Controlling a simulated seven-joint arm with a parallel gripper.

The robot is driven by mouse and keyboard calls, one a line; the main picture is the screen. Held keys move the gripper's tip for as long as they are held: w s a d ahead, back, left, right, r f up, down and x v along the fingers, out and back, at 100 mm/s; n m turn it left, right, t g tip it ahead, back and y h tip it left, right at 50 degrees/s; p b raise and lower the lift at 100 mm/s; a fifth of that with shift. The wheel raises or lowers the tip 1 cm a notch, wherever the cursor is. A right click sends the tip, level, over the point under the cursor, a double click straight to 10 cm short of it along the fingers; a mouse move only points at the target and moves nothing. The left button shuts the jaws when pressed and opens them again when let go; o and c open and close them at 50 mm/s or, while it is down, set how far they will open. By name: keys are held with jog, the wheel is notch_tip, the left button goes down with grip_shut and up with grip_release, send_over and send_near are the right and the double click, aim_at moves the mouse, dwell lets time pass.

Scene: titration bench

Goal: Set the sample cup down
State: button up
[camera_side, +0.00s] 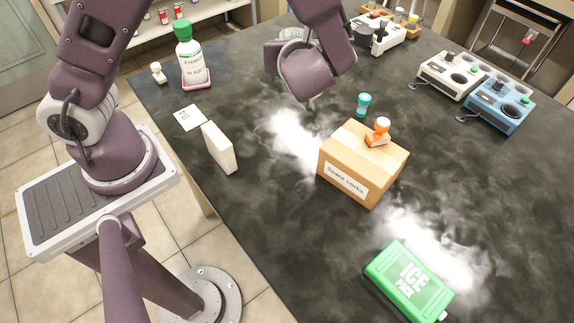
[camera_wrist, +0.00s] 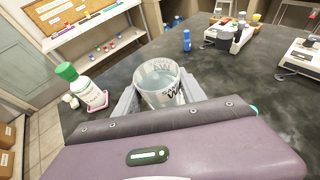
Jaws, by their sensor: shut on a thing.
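The sample cup (camera_wrist: 163,84) is a clear cup with dark print on its side. It shows from above in the wrist view, with a pale bluish inside that looks like liquid. My gripper (camera_wrist: 160,97) is shut on it, with one grey finger on each side. The cup looks roughly upright. In the side view my gripper (camera_side: 283,48) is over the far part of the dark bench (camera_side: 260,210), largely hidden behind my purple wrist. I cannot tell there whether the cup touches the bench.
A green-capped bottle (camera_side: 194,62) stands at far left. A white block (camera_side: 219,148), a spare-corks box (camera_side: 338,178) with an orange stamp (camera_side: 378,131), a teal item (camera_side: 363,105) and an ice pack (camera_side: 408,282) stand nearer. Instruments (camera_side: 452,74) line the right.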

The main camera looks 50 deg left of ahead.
notch_tip(320, 180, up, 6)
jog(key=shift+f, duration=0.1)
jog(key=shift+s+a+r, duration=0.1)
jog(key=shift+s+r, duration=0.1)
jog(key=shift+r, duration=0.1)
jog(key=s+a+f+n+g+y, duration=0.1)
jog(key=s+f+n+g, duration=0.2)
jog(key=s+n+g, duration=0.45)
jog(key=s+a+f+n+g+y, duration=0.1)
jog(key=s+f+n+g, duration=0.35)
jog(key=s, duration=0.65)
jog(key=s+d+n+g+h, duration=0.9)
jog(key=n+h, duration=0.1)
jog(key=w+d+r+n+t+h, duration=0.4)
jog(key=w+d+n+h, duration=0.1)
jog(key=d+n+h, duration=0.25)
jog(key=w+d+r+n+t+h, duration=0.4)
jog(key=w+d+n+h, duration=0.15)
jog(key=n+h, duration=0.3)
jog(key=shift+n+y, duration=0.3)
jog(key=shift+y, duration=0.1)
jog(key=f, duration=2.2)
jog(key=shift+s+d+f, duration=0.1)
jog(key=shift+s+f, duration=0.15)
jog(key=shift+s, duration=0.1)
